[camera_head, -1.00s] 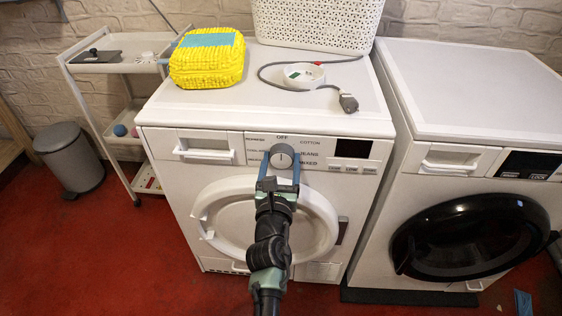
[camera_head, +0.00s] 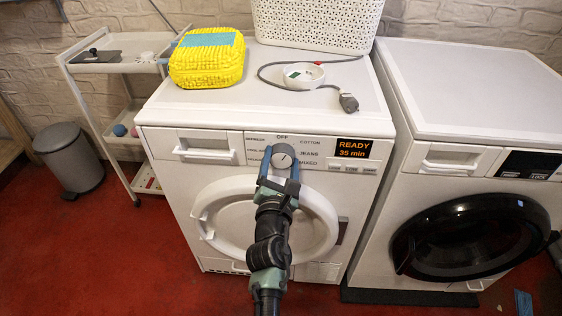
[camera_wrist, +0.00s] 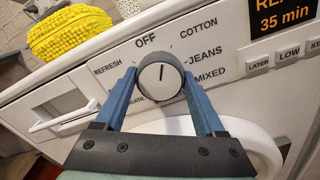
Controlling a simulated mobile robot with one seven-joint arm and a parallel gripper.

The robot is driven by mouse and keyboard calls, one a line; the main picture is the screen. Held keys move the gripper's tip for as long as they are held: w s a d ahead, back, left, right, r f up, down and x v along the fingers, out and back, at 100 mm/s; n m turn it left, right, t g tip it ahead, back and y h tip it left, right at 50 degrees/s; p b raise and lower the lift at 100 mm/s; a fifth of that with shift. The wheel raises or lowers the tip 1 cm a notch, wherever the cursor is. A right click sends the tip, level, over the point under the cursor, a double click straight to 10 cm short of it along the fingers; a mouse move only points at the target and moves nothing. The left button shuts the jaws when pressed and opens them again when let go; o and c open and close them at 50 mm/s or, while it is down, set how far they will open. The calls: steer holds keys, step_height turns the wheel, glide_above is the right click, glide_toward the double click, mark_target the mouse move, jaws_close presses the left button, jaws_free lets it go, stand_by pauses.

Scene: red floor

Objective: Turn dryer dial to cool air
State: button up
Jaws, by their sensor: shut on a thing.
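The dryer (camera_head: 185,184) is the left white machine, with a round grey dial (camera_head: 282,160) on its front panel. The dial also shows in the wrist view (camera_wrist: 161,82), where its dark pointer mark lies between OFF and COTTON. My gripper (camera_head: 281,169) is shut on the dial, with one blue finger on each side; it also shows in the wrist view (camera_wrist: 159,90). OFF, COTTON, JEANS, MIXED and REFRESH are readable around the dial. Other labels at its left are partly hidden or too small to read. The dryer display (camera_head: 353,148) is lit and reads READY 35 min.
A second machine (camera_head: 470,105) with a dark door stands at the right. A trolley (camera_head: 115,62) and a bin (camera_head: 70,160) stand left.

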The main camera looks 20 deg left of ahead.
steer(key=m, duration=0.6)
steer(key=shift+m, duration=0.3)
steer(key=m+b, duration=0.1)
steer(key=m, duration=0.5)
steer(key=shift+f, duration=0.1)
steer(key=m+b, duration=0.2)
steer(key=m, duration=0.4)
steer(key=shift+m, duration=0.3)
steer(key=m+b, duration=0.2)
steer(key=m, duration=0.3)
steer(key=shift+m, duration=0.3)
steer(key=m+b, duration=0.1)
steer(key=m, duration=1)
steer(key=shift+m, duration=0.3)
steer(key=m+p, duration=0.1)
steer(key=m, duration=0.5)
steer(key=m+p, duration=0.4)
steer(key=m, duration=0.1)
steer(key=shift+m, duration=0.4)
